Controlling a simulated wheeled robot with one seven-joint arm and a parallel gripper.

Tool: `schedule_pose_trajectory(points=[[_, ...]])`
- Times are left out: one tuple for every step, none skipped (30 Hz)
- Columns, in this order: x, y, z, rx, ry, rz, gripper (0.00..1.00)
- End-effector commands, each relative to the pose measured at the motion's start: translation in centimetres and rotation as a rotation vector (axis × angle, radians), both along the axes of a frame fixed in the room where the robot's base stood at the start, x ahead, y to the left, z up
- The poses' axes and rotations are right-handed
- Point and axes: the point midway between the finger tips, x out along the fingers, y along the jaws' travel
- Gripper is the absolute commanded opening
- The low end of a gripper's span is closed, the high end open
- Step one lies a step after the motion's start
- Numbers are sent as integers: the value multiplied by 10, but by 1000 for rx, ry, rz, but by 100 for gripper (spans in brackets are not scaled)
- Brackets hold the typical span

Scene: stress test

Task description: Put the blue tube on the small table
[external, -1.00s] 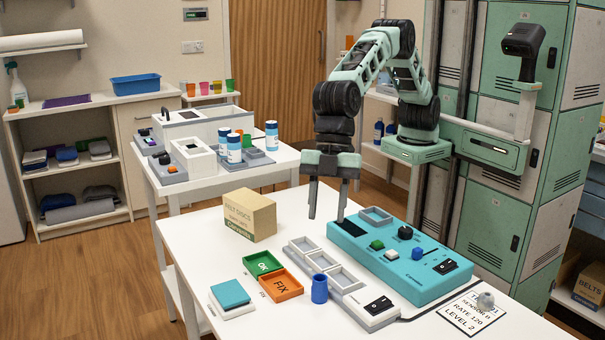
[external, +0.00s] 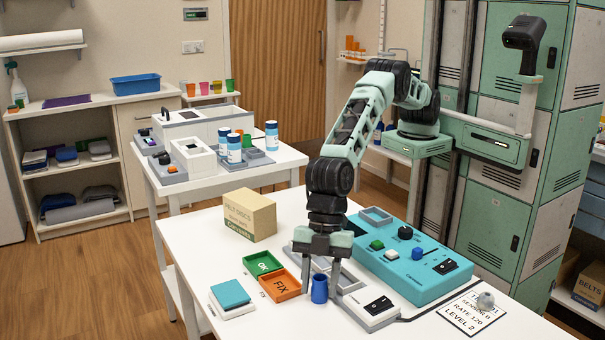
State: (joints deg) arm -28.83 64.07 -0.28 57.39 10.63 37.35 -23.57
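The blue tube (external: 319,289) stands upright on the front white table (external: 205,245), to the right of the orange FIX tray. My gripper (external: 320,284) points straight down over the tube. Its fingers are open, one on each side of the tube as seen from this camera; I cannot tell whether they touch it. A smaller white table (external: 268,172) stands behind the front table, holding several blue-and-white bottles and grey equipment.
A green OK tray (external: 262,263) and an orange FIX tray (external: 280,286) lie left of the tube. A grey tray row and switch box (external: 371,311) sit right beside it. A turquoise control box (external: 415,275) and a cardboard box (external: 249,214) are farther off.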

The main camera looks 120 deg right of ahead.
Motion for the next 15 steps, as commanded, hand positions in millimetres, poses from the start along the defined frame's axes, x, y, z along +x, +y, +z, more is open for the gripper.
schedule_pose_trajectory(points=[[1,2,-5,0,0,1,39],[2,3,-7,0,-1,1,39],[3,4,-9,1,-2,1,39],[3,4,-10,1,-2,1,39],[4,4,-11,1,-2,1,39],[4,4,-12,1,-2,1,39],[4,4,-12,1,-2,1,39],[4,4,-12,1,-2,1,39],[4,4,-12,1,-1,0,39],[4,4,-12,1,-1,0,39],[4,4,-12,1,-1,0,39],[4,4,-12,1,-1,0,34],[4,4,-12,1,-1,0,26],[4,4,-12,1,-1,0,17],[4,4,-12,1,-1,0,7]])
